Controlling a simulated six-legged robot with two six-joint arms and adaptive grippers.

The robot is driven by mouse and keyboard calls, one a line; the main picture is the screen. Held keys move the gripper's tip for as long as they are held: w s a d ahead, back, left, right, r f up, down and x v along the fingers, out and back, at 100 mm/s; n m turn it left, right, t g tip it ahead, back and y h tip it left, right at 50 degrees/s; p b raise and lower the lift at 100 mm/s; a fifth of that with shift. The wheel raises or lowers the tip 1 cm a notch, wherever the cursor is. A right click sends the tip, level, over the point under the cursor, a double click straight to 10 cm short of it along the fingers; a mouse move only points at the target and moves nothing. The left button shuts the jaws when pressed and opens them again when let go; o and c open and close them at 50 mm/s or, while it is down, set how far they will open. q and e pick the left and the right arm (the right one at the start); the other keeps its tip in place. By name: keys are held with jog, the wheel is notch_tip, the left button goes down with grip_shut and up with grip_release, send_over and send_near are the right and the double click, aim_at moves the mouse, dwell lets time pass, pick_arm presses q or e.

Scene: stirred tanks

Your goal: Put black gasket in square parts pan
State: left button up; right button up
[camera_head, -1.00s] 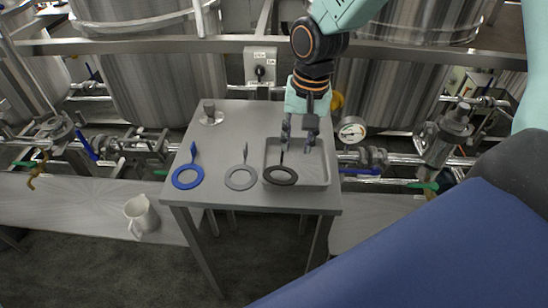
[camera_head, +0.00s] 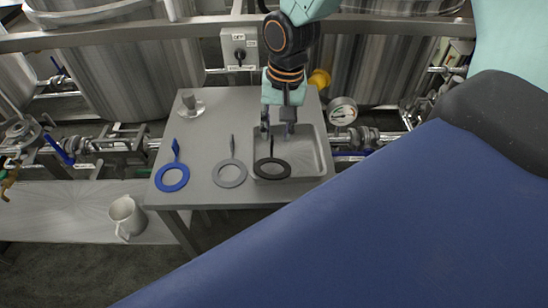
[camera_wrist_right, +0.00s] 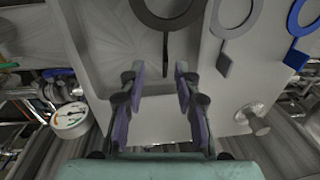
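The black gasket (camera_head: 272,168), a flat ring with a long tab, shows at the front left corner of the square parts pan (camera_head: 322,160), a shallow grey metal pan. The ring overlaps the pan's front rim in the picture; I cannot tell whether it rests on the pan or is slightly above it. My right gripper (camera_head: 278,128) is over the pan by the tab end. In the right wrist view, the gripper (camera_wrist_right: 159,72) has its fingers apart, with the black gasket's tab (camera_wrist_right: 166,50) between or just beyond their tips. My left gripper is out of view.
A grey gasket (camera_head: 230,174) and a blue gasket (camera_head: 172,178) lie left of the pan on the metal table (camera_head: 205,145). A small metal fitting (camera_head: 191,105) stands at the table's back left. A pressure gauge (camera_head: 342,111) is behind the pan's right side. A white jug (camera_head: 126,216) stands lower left.

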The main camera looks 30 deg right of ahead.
aim_at(272, 139)
jog(key=f, duration=0.2)
jog(key=w+a+f, duration=0.1)
jog(key=f, duration=0.1)
jog(key=shift+b, duration=0.35)
jog(key=shift+s+d+r, duration=0.2)
jog(key=shift+s+d, duration=0.1)
jog(key=shift+c, duration=0.4)
jog(key=shift+w+a+f, duration=0.1)
jog(key=shift+w+a, duration=0.15)
jog(key=shift+a, duration=0.05)
jog(key=c, duration=0.5)
grip_shut()
jog(key=shift+s+d, duration=0.15)
jog(key=shift+s, duration=0.05)
